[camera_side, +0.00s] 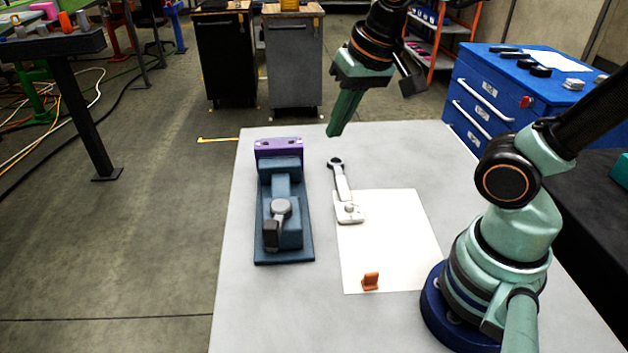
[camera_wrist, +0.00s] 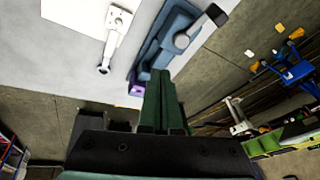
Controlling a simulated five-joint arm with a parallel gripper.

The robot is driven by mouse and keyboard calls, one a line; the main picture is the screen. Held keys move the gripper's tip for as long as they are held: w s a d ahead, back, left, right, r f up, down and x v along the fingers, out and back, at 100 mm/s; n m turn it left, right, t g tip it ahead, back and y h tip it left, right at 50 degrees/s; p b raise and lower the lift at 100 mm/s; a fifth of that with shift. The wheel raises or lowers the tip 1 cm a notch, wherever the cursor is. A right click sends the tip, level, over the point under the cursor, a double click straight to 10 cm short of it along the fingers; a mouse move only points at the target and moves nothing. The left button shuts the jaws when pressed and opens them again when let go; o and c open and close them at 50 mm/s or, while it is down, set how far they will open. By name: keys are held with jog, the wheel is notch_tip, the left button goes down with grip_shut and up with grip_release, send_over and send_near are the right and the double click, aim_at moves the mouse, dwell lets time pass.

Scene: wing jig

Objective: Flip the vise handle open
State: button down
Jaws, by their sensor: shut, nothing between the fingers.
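The vise (camera_side: 285,247) is dark blue and stands at the left part of the table, with a purple block (camera_side: 279,148) at its far end. Its handle (camera_side: 276,222) has a grey round hub and a dark grip, which points toward the near side. The vise also shows in the wrist view (camera_wrist: 163,42), with the handle (camera_wrist: 203,27) at its upper right. My gripper (camera_side: 335,131) is shut and empty, in the air above the far edge of the table, to the right of the purple block and apart from the vise. Its green fingers (camera_wrist: 162,90) are together in the wrist view.
A white sheet (camera_side: 390,235) lies on the grey table (camera_side: 270,310). The near left of the table is bare.

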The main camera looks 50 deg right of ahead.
jog(key=a+f+m+g+h, duration=0.1)
jog(key=a+m, duration=0.5)
jog(key=m, duration=0.6)
jog(key=w+a+f+m+g, duration=0.1)
jog(key=a+m+g, duration=0.4)
jog(key=m, duration=0.7)
jog(key=shift+a+f+m+g+h, duration=0.4)
jog(key=shift+f+g, duration=0.4)
jog(key=shift+f, duration=0.05)
jog(key=shift+f, duration=0.1)
jog(key=d+x, duration=0.1)
jog(key=x, duration=0.9)
jog(key=shift+w+a, duration=0.7)
jog(key=shift+w, duration=0.2)
jog(key=shift+w+a, duration=0.7)
jog(key=shift+w, duration=0.15)
